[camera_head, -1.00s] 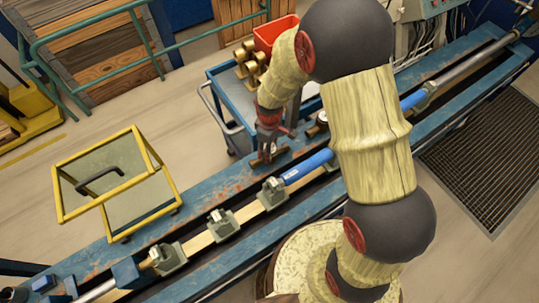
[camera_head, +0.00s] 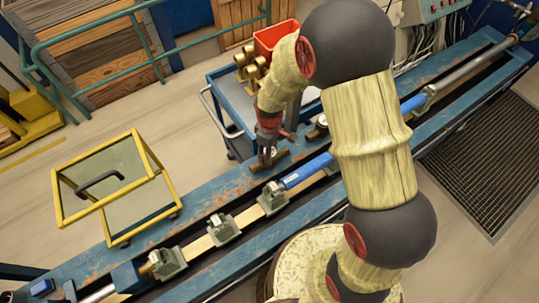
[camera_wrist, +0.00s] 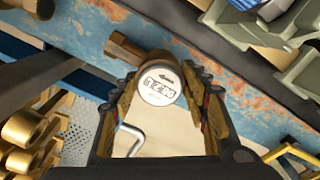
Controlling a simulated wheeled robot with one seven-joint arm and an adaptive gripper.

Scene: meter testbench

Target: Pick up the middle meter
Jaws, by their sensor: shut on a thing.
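A brass meter with a round white dial (camera_wrist: 158,88) sits between the two fingers of my gripper (camera_wrist: 160,105) in the wrist view. A brass pipe end sticks out to the left of it. The fingers are shut on its body, one on each side. In the head view my gripper (camera_head: 267,150) points down at the blue bench rail, with parts of the brass meter showing beside the fingers. I cannot tell whether the meter touches the bench. Another meter (camera_head: 319,129) shows on the bench to the right, partly hidden by my arm.
The blue test bench (camera_head: 215,190) runs diagonally, with several grey clamps (camera_head: 222,228) and a blue pipe (camera_head: 308,170) beside my gripper. A blue cart (camera_head: 232,98) with brass parts and a red bin (camera_head: 275,37) stands behind. A yellow-framed trolley (camera_head: 138,237) is at left.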

